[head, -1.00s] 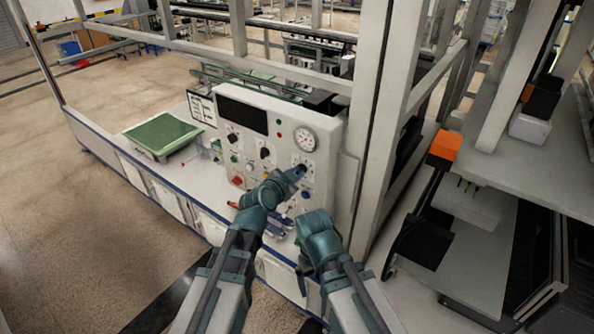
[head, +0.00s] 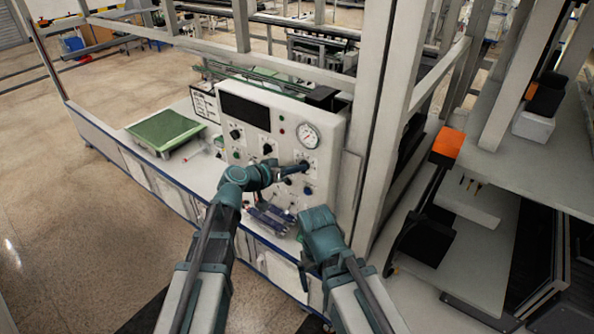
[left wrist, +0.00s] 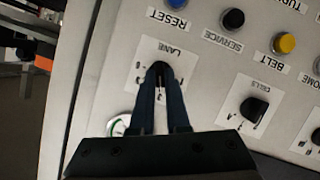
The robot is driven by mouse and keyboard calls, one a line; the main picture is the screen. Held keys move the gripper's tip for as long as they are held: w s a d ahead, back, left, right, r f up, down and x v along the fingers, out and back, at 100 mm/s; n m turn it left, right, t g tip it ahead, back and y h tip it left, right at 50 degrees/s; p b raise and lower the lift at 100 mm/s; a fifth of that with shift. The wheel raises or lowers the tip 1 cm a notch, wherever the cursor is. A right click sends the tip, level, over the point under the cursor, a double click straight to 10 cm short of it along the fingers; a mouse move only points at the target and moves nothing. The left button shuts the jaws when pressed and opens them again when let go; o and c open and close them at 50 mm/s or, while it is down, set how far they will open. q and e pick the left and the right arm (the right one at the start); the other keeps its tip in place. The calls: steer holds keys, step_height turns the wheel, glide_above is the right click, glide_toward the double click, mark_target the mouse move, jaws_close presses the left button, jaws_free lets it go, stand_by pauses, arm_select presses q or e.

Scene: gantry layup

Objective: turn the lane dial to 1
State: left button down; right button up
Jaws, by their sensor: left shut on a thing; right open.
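The lane dial (left wrist: 158,67) is a small dark knob under an upside-down LANE label in the left wrist view. My left gripper (left wrist: 159,76) is shut on it, one dark finger on each side. The fingers cover most of the knob and some of its scale, so I cannot tell which number it points to. In the head view my left gripper (head: 303,166) meets the control panel (head: 228,142) below the round gauge. My right gripper (head: 318,217) is lower, in front of the panel and apart from it; its fingertips are hard to make out.
A round gauge (head: 308,135) and a dark display (head: 244,113) are on the panel. The cells dial (left wrist: 254,109) and several buttons sit close to the lane dial. A green tray (head: 165,132) lies on the bench at left. A pale upright post (head: 375,130) stands right of the panel.

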arm_select(q)
steer(key=shift+a+f+n+g+h+b, duration=0.1)
steer(key=shift+f+n+h+b, duration=0.1)
steer(key=shift+n+h+b, duration=1)
steer(key=shift+a+f+n+g+h+b, duration=0.1)
steer(key=shift+f+n+h+b, duration=0.3)
steer(key=shift+n+b, duration=1.4)
steer(key=shift+f+n+g+h+b, duration=0.1)
steer(key=shift+n+h+b, duration=0.95)
steer(key=shift+n, duration=0.85)
steer(key=shift+r, duration=0.1)
steer(key=c, duration=0.9)
jaws_free()
steer(key=shift+w, duration=0.1)
steer(key=shift+a, duration=0.1)
steer(key=v, duration=1.3)
steer(key=shift+s+a, duration=0.25)
